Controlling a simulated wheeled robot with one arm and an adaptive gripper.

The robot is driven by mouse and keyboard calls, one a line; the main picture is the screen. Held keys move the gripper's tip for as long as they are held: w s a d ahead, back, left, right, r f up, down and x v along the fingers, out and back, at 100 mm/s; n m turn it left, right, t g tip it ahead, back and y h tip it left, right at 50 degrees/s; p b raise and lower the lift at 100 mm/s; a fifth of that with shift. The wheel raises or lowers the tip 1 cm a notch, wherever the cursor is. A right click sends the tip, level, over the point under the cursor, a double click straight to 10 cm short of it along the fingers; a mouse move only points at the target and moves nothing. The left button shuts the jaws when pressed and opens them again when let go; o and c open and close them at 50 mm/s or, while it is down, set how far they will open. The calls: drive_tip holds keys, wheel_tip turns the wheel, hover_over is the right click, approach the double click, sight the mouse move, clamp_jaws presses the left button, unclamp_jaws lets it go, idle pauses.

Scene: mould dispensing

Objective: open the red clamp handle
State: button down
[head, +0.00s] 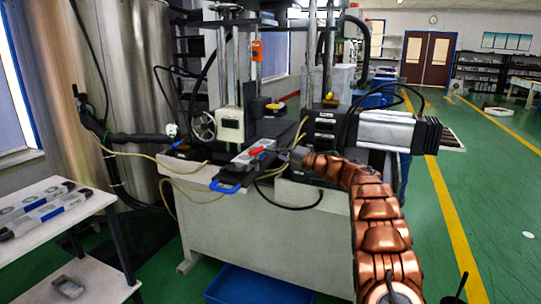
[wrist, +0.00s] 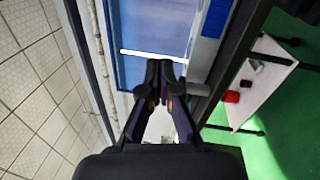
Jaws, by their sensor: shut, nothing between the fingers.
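The red clamp handle (head: 256,151) is a small red piece on top of a grey metal mould (head: 247,158) at the front of the machine, in the head view. A blue handle (head: 224,187) sticks out at the mould's lower left. My gripper (head: 287,156) is just right of the red handle, small and dark at the end of my copper arm; I cannot tell whether they touch. In the wrist view my gripper (wrist: 160,68) has its fingertips together with nothing between them. I cannot make out the clamp handle in the wrist view.
The machine (head: 260,228) has a white base, with cables hanging around the mould. A blue bin (head: 250,285) lies below. A white table (head: 55,228) with metal parts stands at the left. Green floor is free at the right. A red cylinder (wrist: 232,97) shows in the wrist view.

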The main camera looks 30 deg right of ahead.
drive_tip(key=shift+w, duration=0.35)
idle(0.7)
